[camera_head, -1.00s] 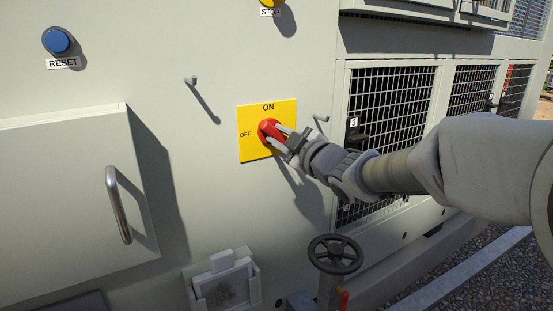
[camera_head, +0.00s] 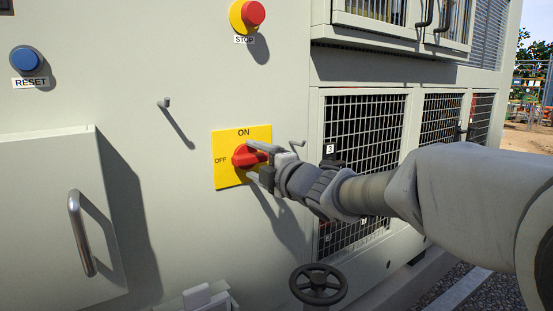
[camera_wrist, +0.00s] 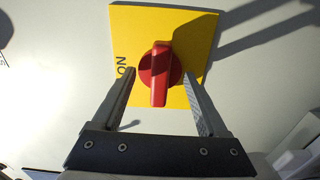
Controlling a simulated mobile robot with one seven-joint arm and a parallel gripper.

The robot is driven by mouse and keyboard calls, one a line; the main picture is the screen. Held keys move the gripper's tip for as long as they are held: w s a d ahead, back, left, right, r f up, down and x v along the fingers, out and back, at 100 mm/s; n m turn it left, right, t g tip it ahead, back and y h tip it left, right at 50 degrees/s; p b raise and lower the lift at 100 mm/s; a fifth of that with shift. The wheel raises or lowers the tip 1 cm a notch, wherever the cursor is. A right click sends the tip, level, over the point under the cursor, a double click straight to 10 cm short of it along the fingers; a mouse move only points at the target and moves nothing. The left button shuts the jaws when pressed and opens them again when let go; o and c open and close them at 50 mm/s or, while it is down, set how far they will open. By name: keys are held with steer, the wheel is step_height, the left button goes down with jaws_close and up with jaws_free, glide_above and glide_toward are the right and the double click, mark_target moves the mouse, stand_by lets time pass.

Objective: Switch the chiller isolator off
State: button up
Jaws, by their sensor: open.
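The isolator is a red rotary knob (camera_head: 243,157) on a yellow plate (camera_head: 227,176) fixed to the pale chiller panel. The plate reads ON at the top and OFF at the left. The knob's grip bar lies roughly level, along the OFF direction. My gripper (camera_head: 252,163) is at the plate, reaching in from the right, with one finger above the knob and one below. In the wrist view my gripper (camera_wrist: 157,71) is open, with the red knob (camera_wrist: 160,78) between the fingers and gaps on both sides. ON shows sideways at the left there; OFF is hidden.
A blue RESET button (camera_head: 26,60) and a red STOP button (camera_head: 252,13) are above. A cabinet with a metal handle (camera_head: 82,233) juts out at left. A small peg (camera_head: 165,102) sticks out nearby. A handwheel (camera_head: 318,284) stands below, and mesh grilles (camera_head: 365,130) are at right.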

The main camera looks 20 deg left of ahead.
steer(key=shift+o, duration=0.8)
steer(key=v, duration=0.7)
